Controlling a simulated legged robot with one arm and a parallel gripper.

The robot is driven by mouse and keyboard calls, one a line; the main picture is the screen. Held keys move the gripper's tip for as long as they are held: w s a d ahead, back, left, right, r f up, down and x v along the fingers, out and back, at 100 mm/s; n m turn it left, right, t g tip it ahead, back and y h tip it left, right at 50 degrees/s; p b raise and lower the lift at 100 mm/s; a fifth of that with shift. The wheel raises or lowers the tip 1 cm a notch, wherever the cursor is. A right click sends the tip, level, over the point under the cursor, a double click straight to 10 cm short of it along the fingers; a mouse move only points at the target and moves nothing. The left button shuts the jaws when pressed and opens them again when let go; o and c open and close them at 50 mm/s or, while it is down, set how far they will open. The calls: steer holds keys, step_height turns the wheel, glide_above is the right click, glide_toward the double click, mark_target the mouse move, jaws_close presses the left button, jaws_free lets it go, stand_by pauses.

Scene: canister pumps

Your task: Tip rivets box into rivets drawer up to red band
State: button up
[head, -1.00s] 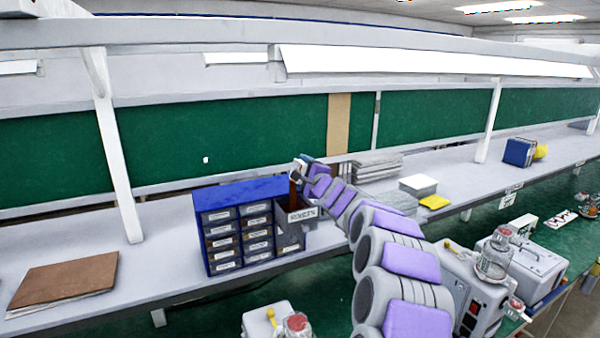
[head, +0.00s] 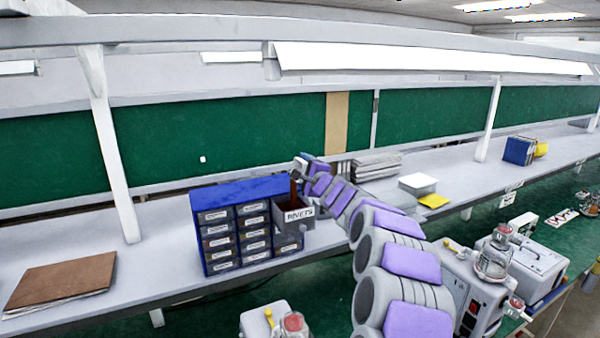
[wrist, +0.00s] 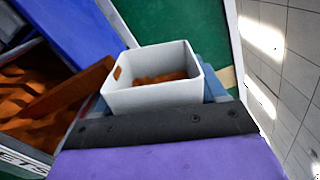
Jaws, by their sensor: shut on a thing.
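The rivets box (wrist: 155,98) is a small white open-topped bin with a slot in its left wall, holding orange-brown rivets (wrist: 163,78). My gripper (head: 307,167) is shut on it above the cabinet's right end. A brown stream (wrist: 70,90) runs from the box's slot side down into the rivets drawer (head: 296,216), which is pulled out and labelled RIVETS. In the wrist view, brown rivets (wrist: 30,100) lie inside the drawer. I cannot make out a red band. The gripper's fingers are mostly hidden by the box.
The blue-topped drawer cabinet (head: 240,192) has several labelled shut drawers. Grey stacks (head: 375,166), a white box (head: 417,184) and a yellow item (head: 434,201) lie to the right on the bench. A brown folder (head: 62,279) lies at left. Canister pumps (head: 494,253) stand in front.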

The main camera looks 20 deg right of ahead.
steer(key=shift+d, duration=0.4)
steer(key=shift+a+r+n+b, duration=0.2)
steer(key=shift+a+n+b, duration=0.45)
steer(key=shift+a, duration=0.3)
steer(key=shift+d, duration=0.75)
steer(key=shift+a, duration=0.6)
steer(key=shift+d, duration=0.15)
steer(key=shift+d, duration=0.3)
steer(key=shift+a, duration=0.35)
steer(key=shift+d, duration=0.2)
